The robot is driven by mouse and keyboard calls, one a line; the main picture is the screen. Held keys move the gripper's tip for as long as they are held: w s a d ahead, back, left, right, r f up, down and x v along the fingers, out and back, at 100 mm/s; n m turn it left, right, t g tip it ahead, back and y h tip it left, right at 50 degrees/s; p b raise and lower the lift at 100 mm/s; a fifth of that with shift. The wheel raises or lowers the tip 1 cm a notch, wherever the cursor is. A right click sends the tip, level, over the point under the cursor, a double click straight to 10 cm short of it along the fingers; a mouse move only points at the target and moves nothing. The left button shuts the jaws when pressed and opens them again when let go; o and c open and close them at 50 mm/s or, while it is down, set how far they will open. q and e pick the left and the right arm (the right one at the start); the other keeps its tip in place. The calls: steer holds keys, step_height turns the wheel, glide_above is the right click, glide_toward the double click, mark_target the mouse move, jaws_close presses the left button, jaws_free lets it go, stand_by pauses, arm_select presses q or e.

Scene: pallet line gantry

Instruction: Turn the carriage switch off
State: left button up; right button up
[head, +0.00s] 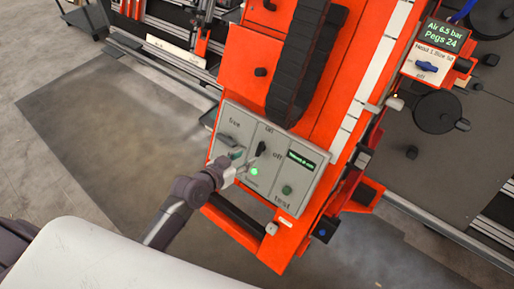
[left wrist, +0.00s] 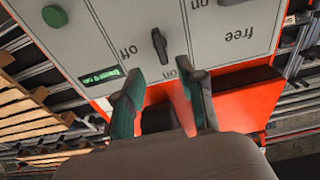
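The carriage switch (head: 262,148) is a black knob on the grey panel (head: 292,206) of the orange carriage. It points up towards "on", with "off" to its right. In the left wrist view, where lettering is upside down, the switch (left wrist: 160,46) stands just beyond my fingertips, with "off" to its left. A green lamp (head: 254,171) below the switch is lit. My left gripper (head: 239,163) is at the panel, just lower left of the switch. In the left wrist view the gripper (left wrist: 162,78) has its fingers apart, with nothing between them. My right gripper is not in view.
The panel also has a "free" lever (head: 229,141), a small display (head: 301,161) and a green "test" button (head: 287,190). A black cable chain (head: 305,55) runs above. A blue-knobbed box (head: 427,67) sits at the upper right. Open floor (head: 100,130) lies left.

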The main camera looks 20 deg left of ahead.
mark_target(258, 149)
arm_select(q)
steer(key=x, duration=0.6)
steer(key=shift+w+f, duration=0.2)
steer(key=shift+w, duration=0.2)
steer(key=shift+w+d+f, duration=0.25)
steer(key=shift+w+f, duration=0.05)
steer(key=shift+w, duration=0.3)
steer(key=shift+c, duration=0.2)
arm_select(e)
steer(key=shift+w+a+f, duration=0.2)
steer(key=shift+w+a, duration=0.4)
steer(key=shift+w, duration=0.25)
arm_select(q)
jaws_close()
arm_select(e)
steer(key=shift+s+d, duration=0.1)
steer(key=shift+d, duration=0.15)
